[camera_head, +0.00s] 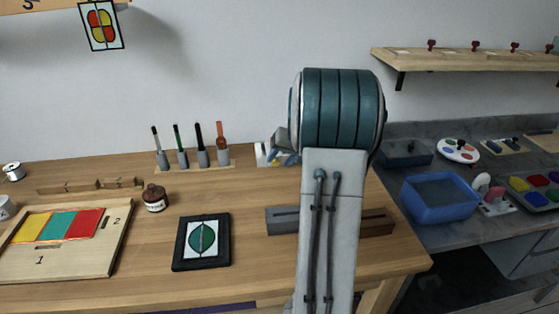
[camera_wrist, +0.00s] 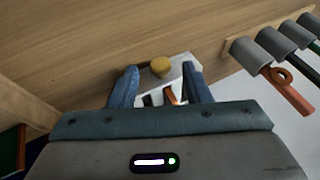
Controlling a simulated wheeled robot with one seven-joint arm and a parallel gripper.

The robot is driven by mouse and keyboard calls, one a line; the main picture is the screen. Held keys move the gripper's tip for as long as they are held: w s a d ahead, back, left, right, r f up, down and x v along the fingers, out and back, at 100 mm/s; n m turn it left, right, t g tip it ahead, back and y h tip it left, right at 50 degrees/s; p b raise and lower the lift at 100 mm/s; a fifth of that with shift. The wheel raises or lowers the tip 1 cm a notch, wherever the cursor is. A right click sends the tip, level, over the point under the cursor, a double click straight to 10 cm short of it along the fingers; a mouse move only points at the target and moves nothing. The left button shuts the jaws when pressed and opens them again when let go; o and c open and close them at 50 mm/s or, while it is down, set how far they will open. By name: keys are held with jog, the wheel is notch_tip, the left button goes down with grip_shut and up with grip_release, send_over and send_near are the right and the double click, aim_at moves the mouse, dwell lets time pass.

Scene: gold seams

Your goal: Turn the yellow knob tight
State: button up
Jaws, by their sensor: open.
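The yellow knob (camera_wrist: 160,66) is round and sits at the edge of a pale white block (camera_wrist: 172,80) on the wooden table, in the wrist view. The block has dark slots and an orange piece on it. My gripper (camera_wrist: 161,70) is open. Its two blue fingers show one on each side of the block, with the knob between their tips in the picture. I cannot tell whether they touch the knob. In the head view my arm hides most of the gripper; part of the white block (camera_head: 261,155) shows beside it, and the knob is hidden.
A rack of grey holders with tools (camera_head: 202,158) stands just left of the block; an orange-handled tool (camera_wrist: 290,94) is close on the right in the wrist view.

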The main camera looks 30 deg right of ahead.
jog(key=v, duration=1.2)
jog(key=shift+p, duration=0.3)
jog(key=shift+s+r, duration=0.1)
jog(key=s+a+r+n+g+p, duration=0.1)
jog(key=s+a+r+p, duration=0.15)
jog(key=a, duration=0.85)
jog(key=s+a+n+g+h+p, duration=0.2)
jog(key=s+a+n+p, duration=0.3)
jog(key=s+a, duration=1)
jog(key=a+p, duration=0.1)
jog(key=a, duration=0.3)
jog(key=shift+s+f, duration=0.25)
